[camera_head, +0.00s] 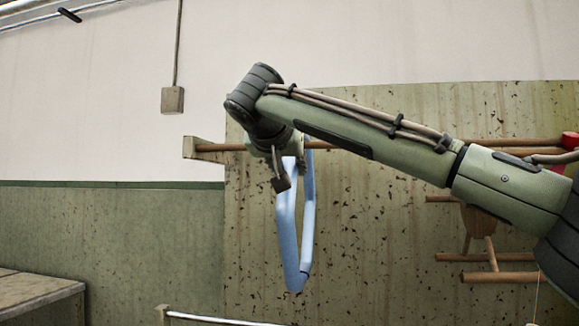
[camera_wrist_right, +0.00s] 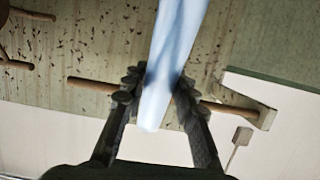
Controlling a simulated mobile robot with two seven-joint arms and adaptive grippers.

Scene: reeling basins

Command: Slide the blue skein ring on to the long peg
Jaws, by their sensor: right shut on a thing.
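The blue skein ring (camera_head: 287,235) hangs down as a long narrow loop from my right gripper (camera_head: 281,172) in the head view. My right gripper is shut on its upper end; in the right wrist view the two dark fingers (camera_wrist_right: 158,92) press on both sides of the pale blue band (camera_wrist_right: 172,50). A long wooden peg (camera_head: 220,147) runs level from a block at the left and passes behind my right arm. It crosses behind the ring and fingers in the right wrist view (camera_wrist_right: 92,85). I cannot tell whether the ring is around it. My left gripper is not in view.
Several shorter wooden pegs (camera_head: 500,277) stick out at the lower right, under my arm. A red piece (camera_head: 570,140) shows at the right edge. A table (camera_head: 40,292) stands at the lower left. The space left of the ring looks clear.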

